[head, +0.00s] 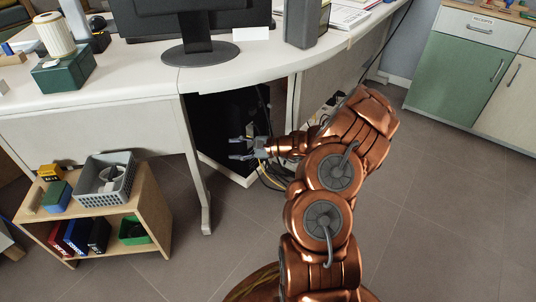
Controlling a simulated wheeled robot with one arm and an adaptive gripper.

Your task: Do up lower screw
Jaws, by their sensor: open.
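My gripper (234,149) is under the white desk (135,91), its two grey fingers spread apart and pointing left, with nothing visible between them. Behind and around the fingers is a large dark shape (215,108), seemingly a computer case, in the shadow under the desk. No screw can be made out in this view; it is too dark and small, and my gripper and arm cover part of the area. I cannot tell whether the fingers touch the dark shape.
Cables (272,180) hang and lie by my wrist. A desk leg (197,170) stands left of the gripper. A low wooden shelf (152,205) with a grey basket (105,180) stands at the left. A green-doored cabinet (455,70) is at the right. The floor right of my arm is clear.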

